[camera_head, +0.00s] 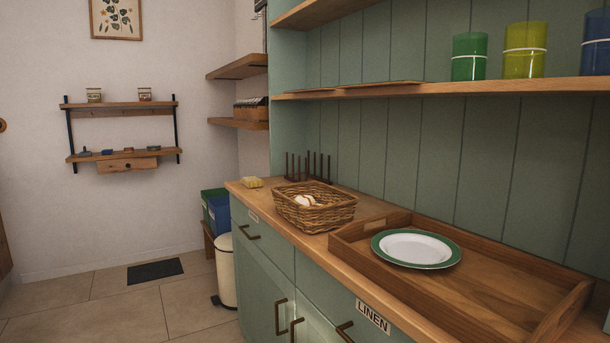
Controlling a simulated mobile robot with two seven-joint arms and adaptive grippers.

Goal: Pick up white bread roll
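A wicker basket (325,217) stands on the wooden counter. A small whitish rounded thing, which looks like the white bread roll (304,200), lies inside it toward the left. The basket's front wall hides its lower part, and I cannot tell whether it is one piece or two. Neither of my grippers shows in the head view.
A wooden tray (574,307) with a green-rimmed plate (414,249) stands right of the basket. Behind the basket is a dark peg rack (308,167); a yellowish block (252,182) lies left. A shelf (430,88) with cups overhangs the counter (288,228). Floor at left is mostly clear.

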